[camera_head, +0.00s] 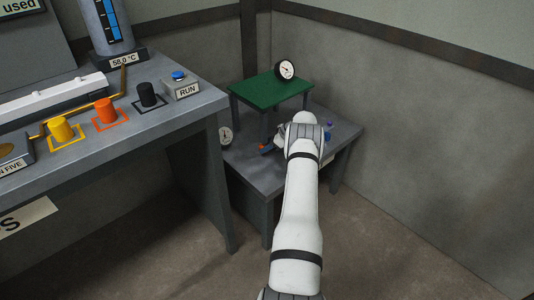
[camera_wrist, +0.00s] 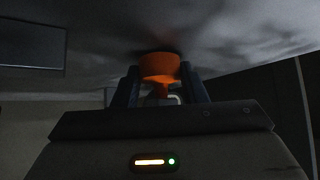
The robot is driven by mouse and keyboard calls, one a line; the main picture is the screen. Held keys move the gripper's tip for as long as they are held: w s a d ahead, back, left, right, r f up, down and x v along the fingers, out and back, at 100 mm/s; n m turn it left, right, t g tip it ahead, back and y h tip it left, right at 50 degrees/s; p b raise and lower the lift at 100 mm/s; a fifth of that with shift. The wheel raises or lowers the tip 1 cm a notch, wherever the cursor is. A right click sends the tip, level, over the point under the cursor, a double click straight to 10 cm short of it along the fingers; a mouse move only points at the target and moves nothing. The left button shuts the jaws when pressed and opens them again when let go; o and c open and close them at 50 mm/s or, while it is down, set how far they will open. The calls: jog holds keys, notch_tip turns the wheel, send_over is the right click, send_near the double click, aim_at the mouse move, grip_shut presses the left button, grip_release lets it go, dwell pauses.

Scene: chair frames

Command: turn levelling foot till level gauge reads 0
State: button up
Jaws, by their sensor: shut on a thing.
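A small stand with a green top (camera_head: 268,91) stands on a low grey table (camera_head: 262,178) in the head view. A round white dial gauge (camera_head: 286,69) stands at the back right of the green top; its reading is too small to tell. In the wrist view my gripper (camera_wrist: 159,82) has its two dark fingers on either side of an orange levelling foot (camera_wrist: 159,66) and is shut on it. The foot's upper end lies close under a grey surface. In the head view an orange bit (camera_head: 267,147) shows left of my arm, which hides most of the gripper.
A second dial (camera_head: 225,136) sits at the low table's left edge. Small blue items (camera_head: 328,128) lie right of my arm. A higher grey bench (camera_head: 150,128) at left holds yellow, orange and black knobs and a RUN button box (camera_head: 182,87). Walls stand behind and at right.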

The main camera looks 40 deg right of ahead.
jog(key=shift+w+d+r+n+g+b, duration=0.1)
jog(key=shift+r+n+g+b, duration=0.15)
jog(key=shift+n+b, duration=0.45)
jog(key=o, duration=0.7)
jog(key=shift+o, duration=1.3)
jog(key=shift+f, duration=0.15)
